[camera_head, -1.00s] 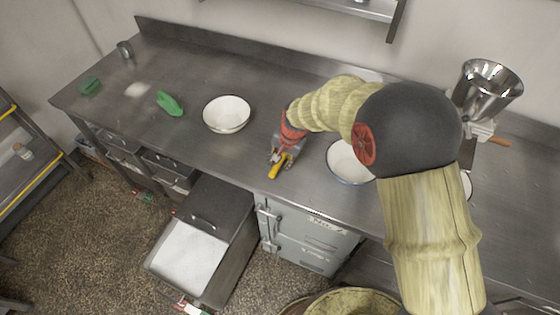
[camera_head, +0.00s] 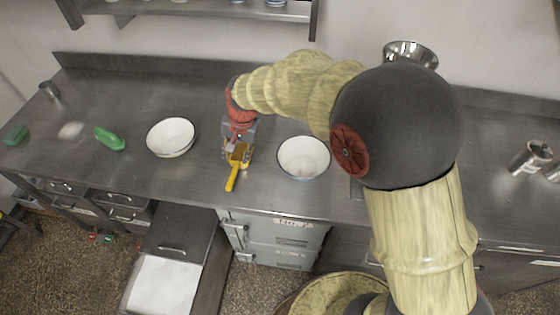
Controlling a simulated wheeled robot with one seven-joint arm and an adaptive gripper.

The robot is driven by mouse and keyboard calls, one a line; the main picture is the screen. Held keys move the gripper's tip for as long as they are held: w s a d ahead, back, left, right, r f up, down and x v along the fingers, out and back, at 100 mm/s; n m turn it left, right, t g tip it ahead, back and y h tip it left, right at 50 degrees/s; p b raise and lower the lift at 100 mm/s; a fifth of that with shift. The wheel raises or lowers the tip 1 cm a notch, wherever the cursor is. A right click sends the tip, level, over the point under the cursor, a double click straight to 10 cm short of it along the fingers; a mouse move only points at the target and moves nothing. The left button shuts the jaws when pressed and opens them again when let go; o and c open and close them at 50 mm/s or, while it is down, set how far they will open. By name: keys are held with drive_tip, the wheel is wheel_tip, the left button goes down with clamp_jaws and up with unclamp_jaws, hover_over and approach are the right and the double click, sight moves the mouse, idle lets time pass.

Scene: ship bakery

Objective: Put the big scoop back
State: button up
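My gripper (camera_head: 238,150) is over the counter between two white bowls. A yellow-handled tool (camera_head: 232,180) with a broader orange-brown head is at its fingertips, handle toward the counter's front edge. I cannot tell whether the fingers hold it, or whether it is the big scoop. A green scoop-like object (camera_head: 109,139) lies on the counter at the left, apart from my gripper. Shiny metal vessels (camera_head: 530,157) at the far right may be scoops or cups; their shape is unclear.
The left white bowl (camera_head: 170,137) and right white bowl (camera_head: 303,157) flank my gripper. A green block (camera_head: 15,135), pale powder patch (camera_head: 71,130) and metal cup (camera_head: 49,90) are at left. An open bin of white material (camera_head: 163,286) is below. A wall shelf (camera_head: 205,10) hangs above.

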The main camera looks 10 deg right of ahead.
drive_tip(key=shift+d+r, duration=0.1)
drive_tip(key=s+d+r+n+t+h, duration=0.1)
drive_tip(key=s+d+r+n+t, duration=0.2)
drive_tip(key=s+d+r, duration=1.35)
drive_tip(key=s+d+n+t+h, duration=0.1)
drive_tip(key=s+d, duration=0.3)
drive_tip(key=s, duration=0.5)
drive_tip(key=shift+d+r, duration=0.25)
drive_tip(key=shift+r, duration=0.2)
drive_tip(key=shift+f, duration=0.1)
wheel_tip(320, 180, down, 3)
drive_tip(key=b, duration=0.3)
drive_tip(key=shift+f+b, duration=0.2)
drive_tip(key=shift+b, duration=0.15)
